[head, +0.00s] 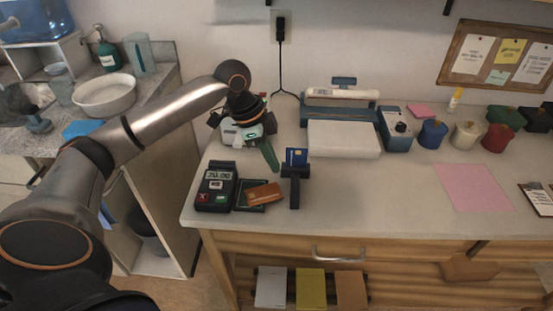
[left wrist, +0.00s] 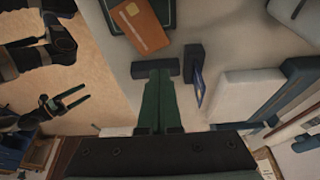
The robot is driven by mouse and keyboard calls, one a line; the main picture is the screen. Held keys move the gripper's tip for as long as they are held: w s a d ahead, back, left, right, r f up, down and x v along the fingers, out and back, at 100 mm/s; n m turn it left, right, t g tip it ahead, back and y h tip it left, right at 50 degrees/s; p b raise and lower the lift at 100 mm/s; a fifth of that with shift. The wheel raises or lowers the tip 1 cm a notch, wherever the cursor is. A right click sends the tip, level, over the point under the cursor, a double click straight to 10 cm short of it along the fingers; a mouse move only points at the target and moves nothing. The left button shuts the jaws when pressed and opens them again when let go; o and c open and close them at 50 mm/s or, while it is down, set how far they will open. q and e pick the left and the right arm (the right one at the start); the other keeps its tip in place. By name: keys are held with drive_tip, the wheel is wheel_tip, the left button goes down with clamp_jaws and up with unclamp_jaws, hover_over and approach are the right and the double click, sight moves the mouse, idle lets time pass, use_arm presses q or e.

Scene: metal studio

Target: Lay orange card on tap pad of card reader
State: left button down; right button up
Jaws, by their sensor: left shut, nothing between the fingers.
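The orange card (head: 265,194) lies skewed across the dark tap pad (head: 243,207) beside the card reader (head: 215,187). One end of the card reaches past the pad's edge. In the left wrist view the card (left wrist: 148,32) shows its chip, and the pad (left wrist: 169,12) shows beneath it. A black stand (head: 294,190) with a blue card (head: 296,157) is just right of the card. My left gripper (head: 275,168) is shut and empty, its green fingers (left wrist: 158,80) close to the stand, apart from the orange card. My right gripper (left wrist: 74,97) is open and empty in the left wrist view.
A white-and-blue device (head: 343,138) stands behind to the right. Several coloured pots (head: 467,135) and a pink sheet (head: 472,188) are farther right. The counter's front middle is clear. A side counter with a white basin (head: 104,95) is at left.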

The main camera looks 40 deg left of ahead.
sight(271, 187)
use_arm(q)
drive_tip(key=b+x, duration=0.1)
drive_tip(key=x, duration=0.5)
drive_tip(key=shift+f, duration=0.1)
drive_tip(key=shift+w+d+f, duration=0.1)
drive_tip(key=shift+d+f, duration=0.1)
drive_tip(key=shift+f, duration=0.3)
use_arm(e)
drive_tip(key=shift+f, duration=0.5)
drive_tip(key=shift+r, duration=0.15)
use_arm(q)
drive_tip(key=shift+a+r+p, duration=0.15)
drive_tip(key=shift+a+p, duration=0.05)
drive_tip(key=shift+p, duration=0.25)
drive_tip(key=shift+s+a+p, duration=0.85)
drive_tip(key=shift+a+p, duration=0.2)
drive_tip(key=shift+a, duration=0.25)
drive_tip(key=shift+f, duration=0.2)
use_arm(e)
drive_tip(key=shift+s+a+r, duration=0.3)
drive_tip(key=shift+s+r, duration=0.2)
drive_tip(key=shift+s, duration=0.25)
